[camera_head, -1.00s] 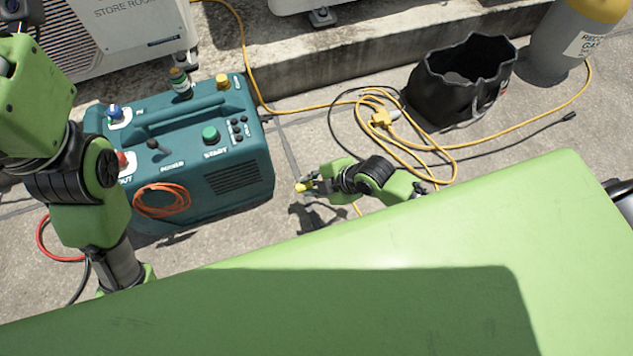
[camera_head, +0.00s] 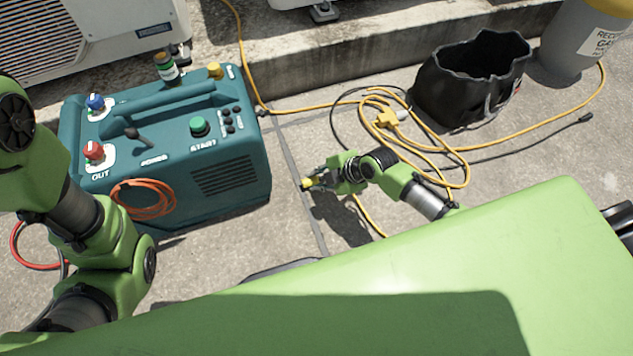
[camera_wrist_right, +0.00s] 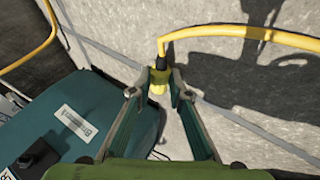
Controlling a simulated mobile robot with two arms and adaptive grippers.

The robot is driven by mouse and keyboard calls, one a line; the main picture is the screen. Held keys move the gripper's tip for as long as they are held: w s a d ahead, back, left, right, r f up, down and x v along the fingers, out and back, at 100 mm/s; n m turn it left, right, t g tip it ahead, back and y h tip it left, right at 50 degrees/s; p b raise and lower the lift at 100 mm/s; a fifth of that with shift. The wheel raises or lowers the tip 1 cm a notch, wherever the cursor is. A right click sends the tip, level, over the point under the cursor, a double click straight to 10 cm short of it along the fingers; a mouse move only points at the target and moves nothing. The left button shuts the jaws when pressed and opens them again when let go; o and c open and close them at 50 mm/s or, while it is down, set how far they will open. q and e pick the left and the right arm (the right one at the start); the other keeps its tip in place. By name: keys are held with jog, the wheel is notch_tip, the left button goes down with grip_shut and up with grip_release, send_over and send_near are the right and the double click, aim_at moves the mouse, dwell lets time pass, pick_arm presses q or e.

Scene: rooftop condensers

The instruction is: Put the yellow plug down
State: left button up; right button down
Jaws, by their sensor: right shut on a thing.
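The yellow plug (camera_head: 307,184) is at the tip of my right gripper (camera_head: 314,181), to the right of the teal machine in the head view. In the right wrist view the plug (camera_wrist_right: 158,86) sits between the two fingertips of my right gripper (camera_wrist_right: 160,76), which is shut on it. A yellow cord (camera_wrist_right: 215,32) with a dark sleeve leads from the plug to the right. The gripper's shadow falls on the concrete below and right of it, so it seems to be above the ground. My left gripper is out of view; only left arm links show.
The teal machine (camera_head: 225,177) with a coiled orange hose (camera_head: 143,199) stands at left. Concrete between machine and loops is mostly clear.

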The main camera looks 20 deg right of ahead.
jog(key=shift+r, duration=0.1)
jog(key=shift+f, duration=0.45)
jog(key=shift+d+f+b, duration=0.1)
jog(key=shift+b, duration=0.2)
jog(key=c, duration=2.2)
grip_release()
jog(key=shift+o, duration=0.2)
jog(key=shift+f, duration=0.2)
jog(key=shift+r, duration=0.1)
